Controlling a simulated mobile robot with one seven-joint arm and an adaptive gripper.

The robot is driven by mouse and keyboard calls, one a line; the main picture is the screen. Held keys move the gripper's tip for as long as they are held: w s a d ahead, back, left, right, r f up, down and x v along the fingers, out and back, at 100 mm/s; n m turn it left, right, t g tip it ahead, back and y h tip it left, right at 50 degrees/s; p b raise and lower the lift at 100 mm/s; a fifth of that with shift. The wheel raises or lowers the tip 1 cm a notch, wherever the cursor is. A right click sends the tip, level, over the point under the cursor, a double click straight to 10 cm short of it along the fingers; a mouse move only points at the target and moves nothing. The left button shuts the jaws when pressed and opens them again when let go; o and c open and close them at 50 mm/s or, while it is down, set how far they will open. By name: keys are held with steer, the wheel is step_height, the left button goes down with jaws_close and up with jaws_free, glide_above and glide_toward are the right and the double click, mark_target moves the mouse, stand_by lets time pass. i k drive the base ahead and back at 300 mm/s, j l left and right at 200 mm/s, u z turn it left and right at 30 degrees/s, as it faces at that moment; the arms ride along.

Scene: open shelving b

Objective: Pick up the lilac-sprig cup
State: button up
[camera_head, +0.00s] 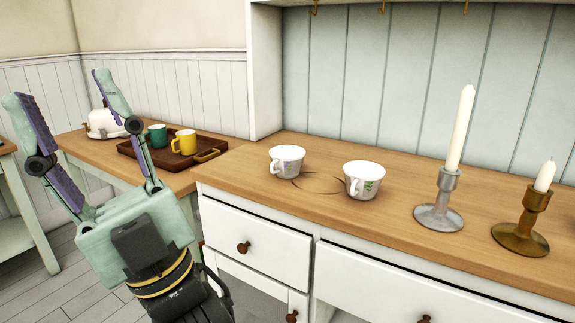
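Two white cups stand upright on the wooden counter (400,214). The left cup (288,162) has its handle to the left and a faint greyish-lilac print on its side, too small to make out clearly; it looks like the lilac-sprig cup. The right cup (361,181) shows a green leafy sprig, and its handle is on the left. My gripper (58,86) is at the left of the view, fingers pointing up and spread wide, with nothing between them. It is well apart from both cups.
A silver candlestick (438,216) with a tall candle and a brass candlestick (522,234) with a short one stand on the right. At the left, a tray (206,157) holds a green mug (157,136) and yellow mug (184,143). Hooks (382,7) hang above the counter.

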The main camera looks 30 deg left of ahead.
mark_target(286, 161)
steer(key=j+z, duration=0.25)
steer(key=j, duration=0.75)
steer(key=j+z, duration=0.3)
steer(key=j, duration=0.7)
steer(key=k, duration=0.05)
